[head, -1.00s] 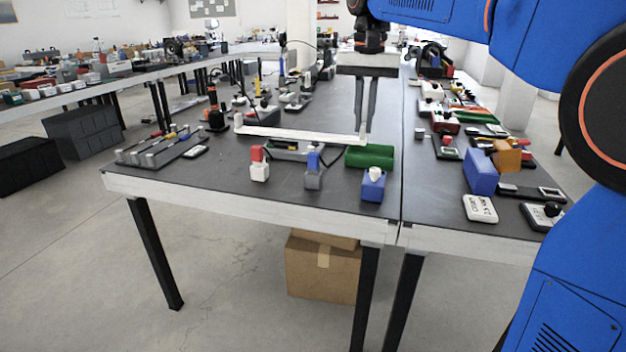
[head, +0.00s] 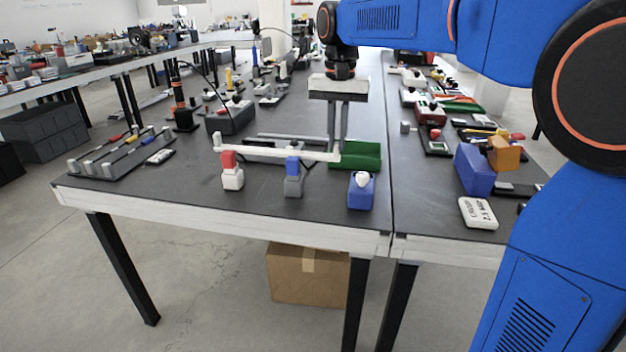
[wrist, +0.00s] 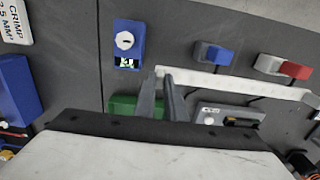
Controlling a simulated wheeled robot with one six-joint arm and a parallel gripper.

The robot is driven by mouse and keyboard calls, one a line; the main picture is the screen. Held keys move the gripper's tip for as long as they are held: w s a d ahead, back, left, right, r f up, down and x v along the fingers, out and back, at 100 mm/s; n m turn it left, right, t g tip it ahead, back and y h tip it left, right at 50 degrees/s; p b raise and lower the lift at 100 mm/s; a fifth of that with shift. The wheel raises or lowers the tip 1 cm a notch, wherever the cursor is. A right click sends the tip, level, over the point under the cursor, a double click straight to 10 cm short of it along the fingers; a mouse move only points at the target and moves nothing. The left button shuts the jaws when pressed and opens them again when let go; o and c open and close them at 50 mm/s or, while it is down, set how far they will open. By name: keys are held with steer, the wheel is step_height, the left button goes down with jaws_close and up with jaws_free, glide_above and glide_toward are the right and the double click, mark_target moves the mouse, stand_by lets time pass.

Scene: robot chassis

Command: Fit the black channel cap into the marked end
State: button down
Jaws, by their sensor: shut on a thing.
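My gripper (head: 337,150) is shut on one end of a long white bar (head: 275,151). The bar extends left from the fingers, with a small upright piece at its far end. In the wrist view, the fingertips (wrist: 161,76) meet at the bar's end, and the bar (wrist: 240,85) runs right. The bar looks raised above the table. A grey fixture (wrist: 228,113) with a dark strip (wrist: 240,122) lies beside it in the wrist view. I cannot tell whether that strip is the black channel cap, and I cannot make out a marked end.
A green block (head: 368,155) is close by the fingers. A red-topped white block (head: 232,172), a blue-topped grey block (head: 293,178) and a blue box with a white knob (head: 361,192) line the table's front. A grey rack (head: 120,155) stands left.

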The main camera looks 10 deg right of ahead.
mark_target(336, 160)
steer(key=shift+f, duration=4.35)
steer(key=c, duration=1.8)
jaws_free()
step_height(336, 160, up, 12)
steer(key=shift+s+d+r, duration=0.1)
steer(key=shift+r, duration=0.05)
